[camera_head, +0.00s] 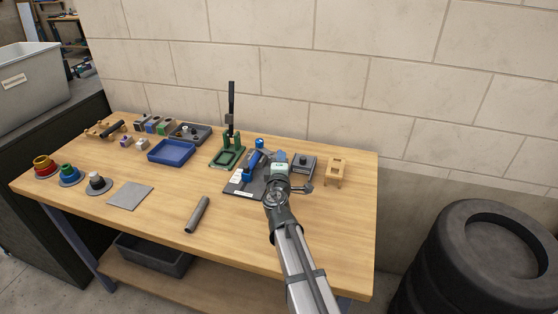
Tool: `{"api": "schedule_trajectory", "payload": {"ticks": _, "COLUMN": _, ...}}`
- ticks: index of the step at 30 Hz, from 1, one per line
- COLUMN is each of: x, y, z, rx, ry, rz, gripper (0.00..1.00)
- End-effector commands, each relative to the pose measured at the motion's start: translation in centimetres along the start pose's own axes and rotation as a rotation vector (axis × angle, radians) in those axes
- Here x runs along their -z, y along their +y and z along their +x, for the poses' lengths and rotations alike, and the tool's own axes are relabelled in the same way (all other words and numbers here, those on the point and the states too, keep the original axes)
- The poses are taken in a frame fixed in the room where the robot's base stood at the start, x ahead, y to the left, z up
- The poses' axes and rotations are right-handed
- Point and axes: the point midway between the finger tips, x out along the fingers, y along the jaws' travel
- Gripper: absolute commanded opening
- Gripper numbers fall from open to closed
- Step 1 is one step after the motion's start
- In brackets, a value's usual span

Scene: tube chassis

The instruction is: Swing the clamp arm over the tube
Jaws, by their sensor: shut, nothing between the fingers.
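My gripper (279,170) is small in view at the end of my arm, at the right part of a dark base plate (238,188). Its fingertips are partly hidden by its own body; it looks shut and empty. Just left of it, a blue tilted piece (252,163) stands on the plate; I cannot tell whether it is the clamp arm. A tall black arm (231,105) stands upright over a green fixture (228,157), to the left and behind. A grey tube (197,214) lies loose on the table, in front and left of the gripper.
A blue tray (171,152) and a grey block fixture (190,134) stand at the back left. A wooden stand (335,171) and a grey box (304,164) are right of the gripper. Colored round parts (68,174) and a grey pad (130,196) lie left. The front right tabletop is clear.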

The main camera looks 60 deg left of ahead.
Motion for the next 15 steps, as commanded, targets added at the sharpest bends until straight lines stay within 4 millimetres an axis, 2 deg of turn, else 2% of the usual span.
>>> {"api": "schedule_trajectory", "payload": {"ticks": 15, "x": -1.8, "y": 0.0, "z": 1.5, "rx": 0.0, "ry": -0.001, "rz": 0.0, "gripper": 0.0}}
